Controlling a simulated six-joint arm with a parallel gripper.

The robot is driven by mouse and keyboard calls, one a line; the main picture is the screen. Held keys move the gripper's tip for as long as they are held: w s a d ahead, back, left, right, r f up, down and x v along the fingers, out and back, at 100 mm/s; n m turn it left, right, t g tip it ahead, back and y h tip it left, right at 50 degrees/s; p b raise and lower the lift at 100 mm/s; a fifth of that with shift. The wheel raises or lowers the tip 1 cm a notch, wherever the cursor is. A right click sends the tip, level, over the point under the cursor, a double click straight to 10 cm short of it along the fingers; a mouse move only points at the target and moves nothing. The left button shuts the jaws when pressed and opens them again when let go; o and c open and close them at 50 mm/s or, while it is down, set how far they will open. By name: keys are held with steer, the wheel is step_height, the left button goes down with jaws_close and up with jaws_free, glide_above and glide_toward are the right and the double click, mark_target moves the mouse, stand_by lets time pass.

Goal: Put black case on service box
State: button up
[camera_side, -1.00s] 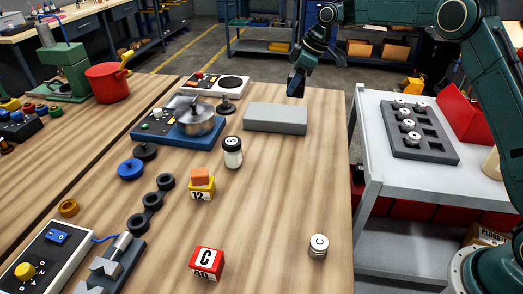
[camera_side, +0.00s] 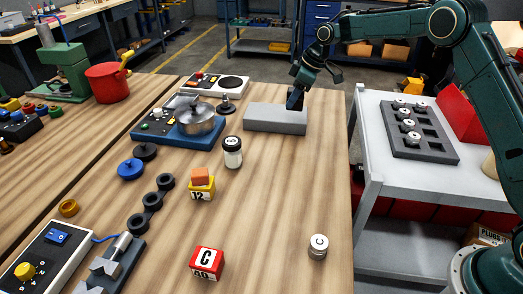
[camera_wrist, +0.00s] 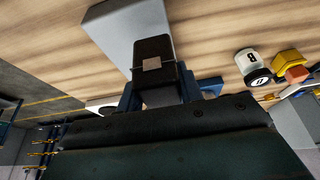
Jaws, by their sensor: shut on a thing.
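My gripper (camera_side: 294,100) is shut on the black case, its blue fingers on either side of it in the wrist view (camera_wrist: 160,92). The black case (camera_wrist: 153,48) is a dark block with a small pale square on its face. The service box appears to be the long grey block (camera_side: 268,118) on the wooden table; it also shows in the wrist view (camera_wrist: 122,27). In the side view the gripper is at the right end of the grey block. The fingers mostly hide the case there, and I cannot tell whether it touches the block.
A pot (camera_side: 200,121) on a blue base stands left of the grey block. A black-and-white jar (camera_side: 232,152) stands in front of it. The white cart (camera_side: 372,150) with a dark tray (camera_side: 432,140) is to the right.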

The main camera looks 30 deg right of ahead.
mark_target(293, 108)
steer(key=shift+f, duration=1.8)
steer(key=shift+f, duration=0.1)
steer(key=o, duration=1.1)
steer(key=shift+f, duration=0.1)
steer(key=v, duration=1.2)
steer(key=shift+r, duration=0.2)
